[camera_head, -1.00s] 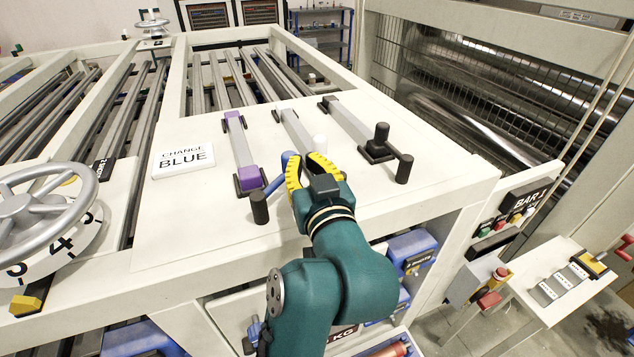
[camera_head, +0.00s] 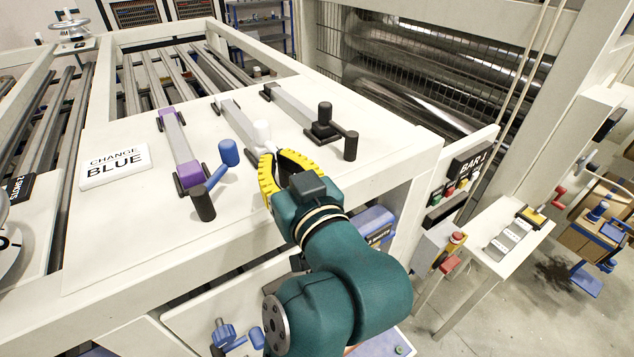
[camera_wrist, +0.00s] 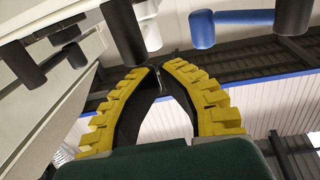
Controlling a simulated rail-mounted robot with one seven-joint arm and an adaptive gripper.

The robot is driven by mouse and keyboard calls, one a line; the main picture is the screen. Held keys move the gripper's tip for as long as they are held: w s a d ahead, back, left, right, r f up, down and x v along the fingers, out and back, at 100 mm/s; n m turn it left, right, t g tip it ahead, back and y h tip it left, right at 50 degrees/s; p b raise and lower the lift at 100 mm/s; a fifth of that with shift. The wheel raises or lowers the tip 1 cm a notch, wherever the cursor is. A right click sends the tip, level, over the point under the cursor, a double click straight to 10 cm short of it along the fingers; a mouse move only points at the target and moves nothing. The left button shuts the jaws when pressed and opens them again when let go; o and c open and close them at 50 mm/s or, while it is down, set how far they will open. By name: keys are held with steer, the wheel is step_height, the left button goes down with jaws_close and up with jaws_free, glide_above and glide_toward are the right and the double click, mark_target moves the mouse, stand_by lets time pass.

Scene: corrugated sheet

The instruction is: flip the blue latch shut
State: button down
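The blue latch handle (camera_head: 229,153) sticks up at the near end of a bar with purple end blocks (camera_head: 190,174), beside a black grip (camera_head: 203,206). In the wrist view the blue handle (camera_wrist: 202,29) is at the top, right of the fingertips. My gripper (camera_head: 275,160) has yellow ridged fingers and is just right of the blue handle, with a visible gap in the head view. In the wrist view its fingertips (camera_wrist: 160,68) come together with nothing seen between them. A white handle (camera_head: 262,132) is close behind the fingers, its lower part hidden.
A sign (camera_head: 115,166) reading "CHANGE BLUE" lies left of the latches. A black-handled latch (camera_head: 325,122) stands to the right on the same white table (camera_head: 120,222). Rollers are behind a guard at the back right. The tabletop in front of the sign is clear.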

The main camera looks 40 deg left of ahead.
steer(key=d+b, duration=0.1)
steer(key=d, duration=0.6)
steer(key=shift+w+d+b, duration=0.3)
steer(key=shift+b, duration=0.05)
